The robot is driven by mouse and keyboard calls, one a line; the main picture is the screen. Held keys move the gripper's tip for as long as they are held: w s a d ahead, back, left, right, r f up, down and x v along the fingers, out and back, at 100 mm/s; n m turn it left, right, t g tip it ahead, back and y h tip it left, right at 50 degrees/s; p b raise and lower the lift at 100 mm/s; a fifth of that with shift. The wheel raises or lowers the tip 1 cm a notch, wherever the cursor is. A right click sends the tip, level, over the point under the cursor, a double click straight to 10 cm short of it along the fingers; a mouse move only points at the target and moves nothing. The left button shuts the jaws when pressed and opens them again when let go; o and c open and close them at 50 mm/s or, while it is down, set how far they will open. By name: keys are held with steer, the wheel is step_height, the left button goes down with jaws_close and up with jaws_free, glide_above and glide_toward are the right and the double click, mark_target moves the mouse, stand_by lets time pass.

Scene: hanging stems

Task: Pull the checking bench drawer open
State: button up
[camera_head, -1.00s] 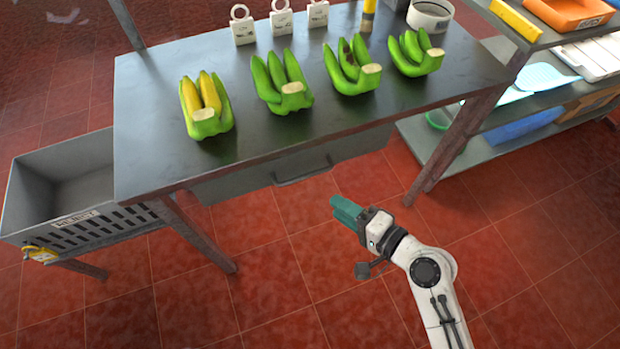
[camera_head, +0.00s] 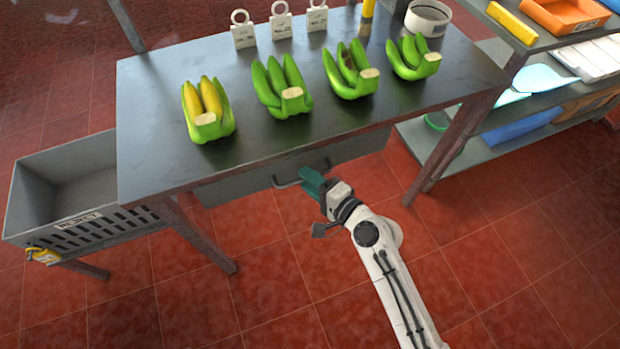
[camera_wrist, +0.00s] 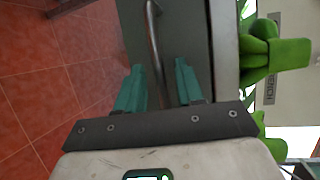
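The checking bench (camera_head: 150,120) is a grey table with a drawer (camera_head: 235,184) under its front edge. The drawer looks closed. Its dark bar handle (camera_head: 284,185) is partly hidden by my gripper (camera_head: 311,182), which is at the handle's right part. In the wrist view, the handle (camera_wrist: 153,40) runs up between the two teal fingers of my gripper (camera_wrist: 158,82). The fingers are apart, one on each side of the bar, with visible gaps. Whether either finger touches the bar is not clear.
Several banana bunches (camera_head: 281,88) stand on the bench top, with white tags (camera_head: 281,22) behind them. A grey crate (camera_head: 60,170) stands at the left. A shelf (camera_head: 480,150) with trays is at the right. The red floor before the drawer is clear.

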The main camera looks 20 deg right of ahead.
jaws_close()
stand_by(0.4)
stand_by(0.4)
